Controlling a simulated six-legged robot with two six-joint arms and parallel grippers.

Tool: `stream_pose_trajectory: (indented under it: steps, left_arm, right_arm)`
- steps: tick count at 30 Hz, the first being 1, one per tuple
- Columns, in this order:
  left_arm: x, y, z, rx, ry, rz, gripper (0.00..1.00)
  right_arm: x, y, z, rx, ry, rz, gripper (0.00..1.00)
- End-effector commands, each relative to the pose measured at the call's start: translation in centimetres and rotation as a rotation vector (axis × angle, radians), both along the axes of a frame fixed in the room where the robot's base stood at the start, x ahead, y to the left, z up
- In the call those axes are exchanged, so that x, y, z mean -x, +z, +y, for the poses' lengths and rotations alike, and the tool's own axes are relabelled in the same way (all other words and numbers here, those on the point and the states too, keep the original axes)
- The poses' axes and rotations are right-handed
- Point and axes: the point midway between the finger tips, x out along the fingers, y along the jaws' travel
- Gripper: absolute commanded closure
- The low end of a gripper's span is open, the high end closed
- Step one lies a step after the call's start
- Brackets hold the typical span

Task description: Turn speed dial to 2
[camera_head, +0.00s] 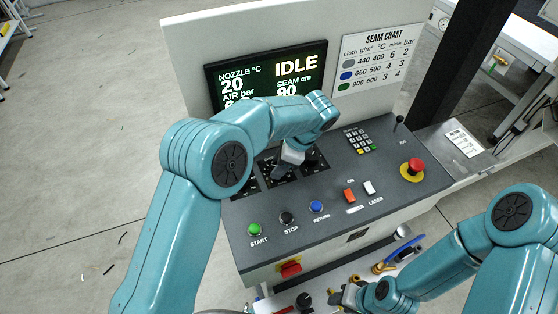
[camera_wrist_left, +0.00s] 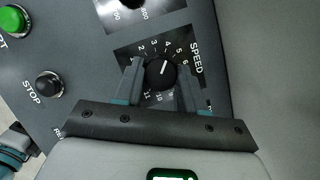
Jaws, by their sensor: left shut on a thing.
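The black round speed dial (camera_wrist_left: 160,73) shows in the left wrist view, beside the word SPEED and inside a ring of numbers. Its white pointer mark points about at 4; the 2 lies to the left of that. My left gripper (camera_wrist_left: 160,85) has one finger on each side of the dial and is shut on it. In the head view my left gripper (camera_head: 280,171) reaches down to the dial row below the screen, and hides the dial there. My right gripper (camera_head: 345,296) is low in the head view, away from the dial; its fingers are too unclear to judge.
The screen (camera_head: 268,75) reads IDLE. The seam chart (camera_head: 381,56) is right of it. Start (camera_head: 254,229), stop (camera_head: 287,218) and return (camera_head: 316,206) buttons sit in front of the dials. A red emergency button (camera_head: 415,165) and keypad (camera_head: 360,141) are to the right.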

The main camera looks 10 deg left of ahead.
Motion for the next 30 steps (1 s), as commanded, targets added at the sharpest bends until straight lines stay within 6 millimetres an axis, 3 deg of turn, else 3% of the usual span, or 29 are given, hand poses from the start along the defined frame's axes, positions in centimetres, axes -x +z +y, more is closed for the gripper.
stream_pose_trajectory:
  steps: [18, 30]
  left_arm:
    - [-0.6, 0.5, 0.1, 0.003, 0.569, -0.008, 0.91]
    - [-0.8, 0.5, 0.3, 0.005, 0.804, -0.01, 0.91]
  right_arm:
    - [0.0, 2.4, 0.0, 0.0, 0.0, 0.0, 0.57]
    - [0.0, 2.9, 0.0, 0.0, 0.0, 0.0, 0.57]
